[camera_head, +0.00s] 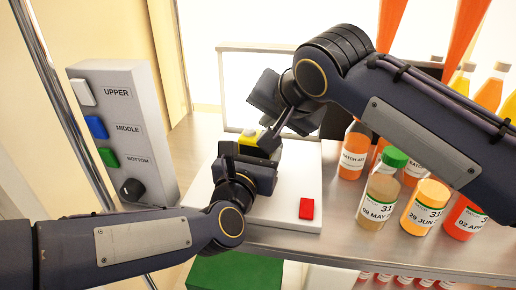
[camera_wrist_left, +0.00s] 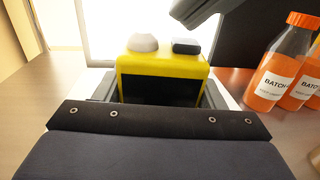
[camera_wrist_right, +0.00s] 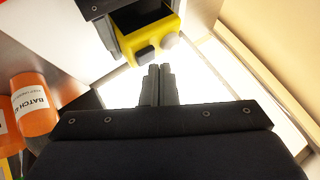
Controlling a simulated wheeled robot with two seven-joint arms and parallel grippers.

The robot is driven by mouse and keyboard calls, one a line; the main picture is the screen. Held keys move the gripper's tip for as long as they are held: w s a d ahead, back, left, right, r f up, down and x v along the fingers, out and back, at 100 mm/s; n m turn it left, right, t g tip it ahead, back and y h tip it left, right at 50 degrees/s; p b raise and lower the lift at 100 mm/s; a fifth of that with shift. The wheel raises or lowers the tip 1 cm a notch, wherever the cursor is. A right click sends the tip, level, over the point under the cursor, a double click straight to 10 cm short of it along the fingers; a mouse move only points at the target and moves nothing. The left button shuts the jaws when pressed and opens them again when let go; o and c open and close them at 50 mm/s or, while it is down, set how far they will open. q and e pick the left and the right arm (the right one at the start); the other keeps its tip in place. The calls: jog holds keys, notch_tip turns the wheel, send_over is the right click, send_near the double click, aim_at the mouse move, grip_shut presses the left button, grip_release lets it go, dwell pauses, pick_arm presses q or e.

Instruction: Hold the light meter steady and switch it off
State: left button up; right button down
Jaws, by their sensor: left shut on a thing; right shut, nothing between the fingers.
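The light meter (camera_wrist_left: 163,66) is a yellow box with a dark screen, a white dome and a dark button (camera_wrist_left: 186,46) on top. It also shows in the head view (camera_head: 249,150) and the right wrist view (camera_wrist_right: 160,36). My left gripper (camera_head: 256,160) is shut on the meter, its fingers at the two sides. My right gripper (camera_wrist_right: 160,85) is shut and empty. In the head view it comes down from above, its tip (camera_head: 268,141) close to the meter's top. In the right wrist view the fingertips are apart from the button.
A white base plate with a red button (camera_head: 307,208) lies under the meter. A grey switch panel (camera_head: 128,130) stands at left. Several juice bottles (camera_head: 379,190) crowd the right of the shelf. A bright framed panel (camera_head: 236,75) stands behind.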

jog(key=shift+r, duration=0.3)
jog(key=shift+r, duration=3)
pick_arm(q)
jog(key=o, duration=1.3)
jog(key=shift+c, duration=0.2)
